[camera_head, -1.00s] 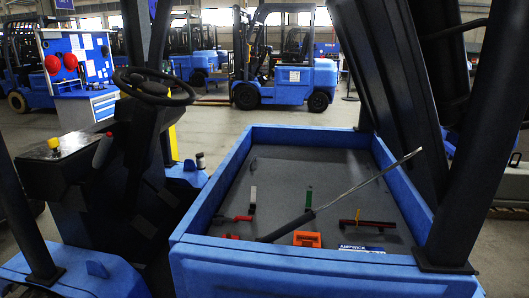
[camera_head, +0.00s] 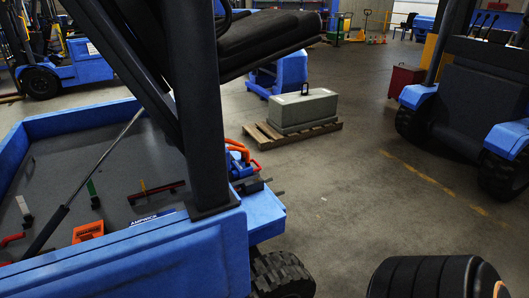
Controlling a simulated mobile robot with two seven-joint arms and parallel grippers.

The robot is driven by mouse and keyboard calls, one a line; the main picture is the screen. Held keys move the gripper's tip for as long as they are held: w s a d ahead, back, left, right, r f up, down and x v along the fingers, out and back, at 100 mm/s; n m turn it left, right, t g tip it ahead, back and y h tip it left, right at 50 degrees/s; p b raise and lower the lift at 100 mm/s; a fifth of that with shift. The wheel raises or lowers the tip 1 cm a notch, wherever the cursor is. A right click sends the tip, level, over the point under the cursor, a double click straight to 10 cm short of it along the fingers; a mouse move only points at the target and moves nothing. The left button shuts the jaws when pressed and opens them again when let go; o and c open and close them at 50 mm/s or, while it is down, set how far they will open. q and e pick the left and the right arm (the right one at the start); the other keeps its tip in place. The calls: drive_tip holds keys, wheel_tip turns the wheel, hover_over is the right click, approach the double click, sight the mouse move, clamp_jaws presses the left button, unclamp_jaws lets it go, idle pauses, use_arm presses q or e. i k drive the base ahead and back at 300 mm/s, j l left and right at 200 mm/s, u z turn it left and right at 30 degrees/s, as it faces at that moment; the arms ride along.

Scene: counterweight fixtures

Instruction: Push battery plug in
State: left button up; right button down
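An open blue forklift compartment (camera_head: 135,240) with a grey floor fills the lower left. In it are an orange block (camera_head: 88,232), a red bar (camera_head: 157,192) with a yellow piece, and small green-topped (camera_head: 92,188) and white-topped (camera_head: 24,207) upright pieces. A red piece (camera_head: 14,239) lies near the left edge. A long thin rod (camera_head: 110,159) leans diagonally across. Orange and red parts (camera_head: 240,155) sit behind the dark post on the truck's rear. I cannot tell which piece is the battery plug, or whether one is plugged in. Neither gripper shows.
A thick dark post (camera_head: 206,110) stands at the compartment's right corner. A grey block (camera_head: 303,110) rests on a wooden pallet (camera_head: 290,135) beyond. Another forklift (camera_head: 460,95) stands at right. A ribbed black rounded object (camera_head: 430,277) is at the bottom right. The middle floor is clear.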

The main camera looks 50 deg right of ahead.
sight(240, 170)
drive_tip(key=k+l, duration=0.15)
drive_tip(key=l, duration=0.4)
drive_tip(key=k+l, duration=0.1)
drive_tip(key=l, duration=0.4)
drive_tip(key=k+l+z, duration=0.1)
drive_tip(key=l, duration=0.45)
drive_tip(key=k+l, duration=0.15)
drive_tip(key=l, duration=0.4)
drive_tip(key=k+l+z, duration=0.1)
drive_tip(key=l, duration=0.4)
drive_tip(key=k+l, duration=0.1)
drive_tip(key=l, duration=0.45)
